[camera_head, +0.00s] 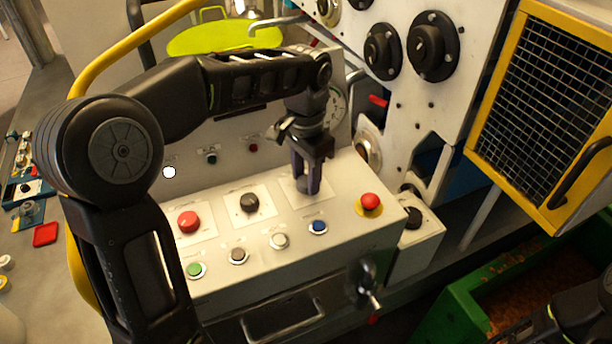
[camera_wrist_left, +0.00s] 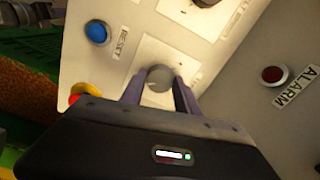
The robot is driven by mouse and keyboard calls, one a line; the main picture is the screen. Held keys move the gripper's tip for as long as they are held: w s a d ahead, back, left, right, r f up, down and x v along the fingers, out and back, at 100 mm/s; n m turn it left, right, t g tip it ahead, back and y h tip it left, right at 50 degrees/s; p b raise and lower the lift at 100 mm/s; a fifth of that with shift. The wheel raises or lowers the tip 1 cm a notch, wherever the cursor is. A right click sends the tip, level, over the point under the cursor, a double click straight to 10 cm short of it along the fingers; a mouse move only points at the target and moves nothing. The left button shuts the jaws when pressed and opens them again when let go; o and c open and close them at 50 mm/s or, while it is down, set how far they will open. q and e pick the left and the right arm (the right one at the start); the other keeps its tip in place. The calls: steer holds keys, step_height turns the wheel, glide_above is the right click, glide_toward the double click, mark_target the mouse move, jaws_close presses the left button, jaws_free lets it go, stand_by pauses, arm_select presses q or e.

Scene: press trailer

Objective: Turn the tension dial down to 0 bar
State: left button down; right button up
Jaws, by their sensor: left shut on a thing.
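The dial (camera_wrist_left: 158,80) is a round grey knob on a white plate in the left wrist view. My left gripper (camera_head: 313,190) points down onto it on the sloped white control panel (camera_head: 345,225). In the left wrist view the fingers (camera_wrist_left: 160,92) are on either side of the knob, shut on it. In the head view the fingers mostly hide the knob, and its scale cannot be read. I cannot tell which of the knobs is named tension. My right gripper is not clearly in view; only a dark part of my arm shows at the lower right.
A red mushroom button (camera_head: 370,201) on a yellow base stands right of the gripper. A blue button (camera_head: 318,227), labelled RESET in the wrist view, lies in front. Another black knob (camera_head: 250,202) and a red button (camera_head: 188,222) are to the left. A yellow-framed mesh door (camera_head: 543,100) is at right.

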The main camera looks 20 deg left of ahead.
arm_select(q)
steer(key=n, duration=0.3)
steer(key=shift+n, duration=0.3)
steer(key=shift+n+b, duration=0.35)
steer(key=shift+n, duration=1.45)
steer(key=c, duration=0.9)
jaws_free()
steer(key=shift+r, duration=0.1)
